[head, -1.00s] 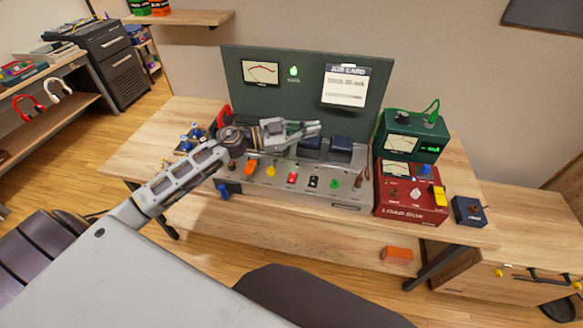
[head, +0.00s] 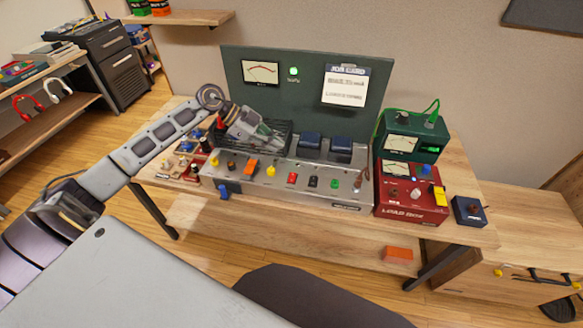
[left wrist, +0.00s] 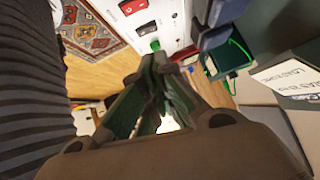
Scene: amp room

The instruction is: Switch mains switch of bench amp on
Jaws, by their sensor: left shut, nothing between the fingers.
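The bench amp (head: 305,199) is a silver chassis on the wooden bench, with two blue blocks on top. A red rocker (head: 291,179), a black rocker (head: 313,182) and a green part (head: 335,184) are on its sloping front; which one is the mains switch I cannot tell. The left wrist view shows the red rocker (left wrist: 132,6) and black rocker (left wrist: 138,30) beyond the fingers. My left gripper (head: 279,142) is shut and empty, above the amp's left rear part, behind and left of the red rocker, apart from it. My right gripper is not in view.
A green panel (head: 303,110) with a meter, a lit green lamp (head: 293,71) and a job card (head: 344,86) stands behind the amp. A red load box (head: 409,204) and a green box (head: 414,137) stand to its right. Small parts lie left of it.

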